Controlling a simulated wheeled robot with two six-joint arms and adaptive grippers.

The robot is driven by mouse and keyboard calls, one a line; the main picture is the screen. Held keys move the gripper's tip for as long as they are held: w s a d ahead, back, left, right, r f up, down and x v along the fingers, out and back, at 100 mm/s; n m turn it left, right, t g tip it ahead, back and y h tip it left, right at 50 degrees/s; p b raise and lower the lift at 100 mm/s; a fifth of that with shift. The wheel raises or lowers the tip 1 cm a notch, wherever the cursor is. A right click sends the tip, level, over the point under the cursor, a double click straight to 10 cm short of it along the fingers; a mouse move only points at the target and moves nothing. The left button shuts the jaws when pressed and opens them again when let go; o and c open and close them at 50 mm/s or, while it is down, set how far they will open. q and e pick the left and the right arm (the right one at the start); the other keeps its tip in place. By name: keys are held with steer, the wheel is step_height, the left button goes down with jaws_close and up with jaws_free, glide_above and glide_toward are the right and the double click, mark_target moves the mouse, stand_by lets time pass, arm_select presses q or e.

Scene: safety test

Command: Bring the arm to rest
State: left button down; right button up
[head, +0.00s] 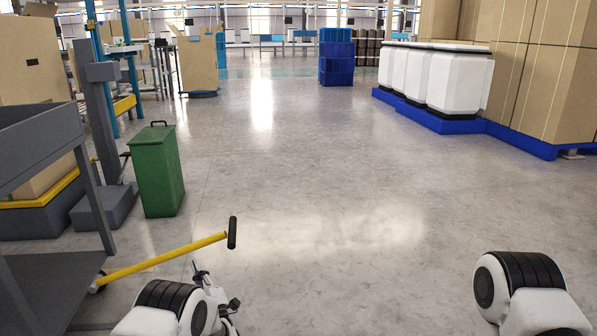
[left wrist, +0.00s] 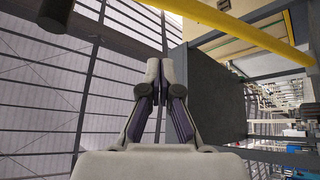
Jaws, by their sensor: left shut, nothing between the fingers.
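My left gripper (head: 200,268) is low in the head view, left of centre, beside the yellow handle of a grey cart. In the left wrist view my left gripper (left wrist: 160,62) points up the picture with its fingertips together. It is shut and nothing is between the fingers. Part of my right arm (head: 525,290) shows at the lower right of the head view. Its gripper is out of the frame.
The yellow handle (head: 160,259) with a black grip reaches out from the grey cart (head: 42,150) close to my left gripper. A green bin (head: 157,172) stands beyond it. White containers (head: 435,78) stand on blue pallets at the right. The middle floor is clear.

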arm_select(q)
step_height(320, 180, up, 6)
steer(key=s+a+m+h+p, duration=0.2)
steer(key=p, duration=0.3)
steer(key=s+d+f+m+g+h+p, duration=0.35)
steer(key=s+g, duration=0.25)
steer(key=s, duration=0.9)
steer(key=s+d+f+m+g+h+p, duration=0.2)
steer(key=s+f+m+g+h, duration=0.3)
steer(key=s, duration=0.9)
steer(key=s+d+f+m+g+h+p, duration=0.3)
steer(key=s+g, duration=0.4)
steer(key=s, duration=0.8)
step_height(320, 180, up, 38)
steer(key=s+m+g+p, duration=0.1)
steer(key=m+p, duration=0.1)
steer(key=p, duration=3.5)
steer(key=shift+s+d, duration=0.2)
steer(key=shift+s, duration=0.1)
arm_select(e)
step_height(320, 180, up, 53)
steer(key=s, duration=0.1)
steer(key=shift+s+f+g, duration=0.2)
steer(key=shift+s+g, duration=0.1)
steer(key=shift+s, duration=0.05)
steer(key=shift+a, duration=0.1)
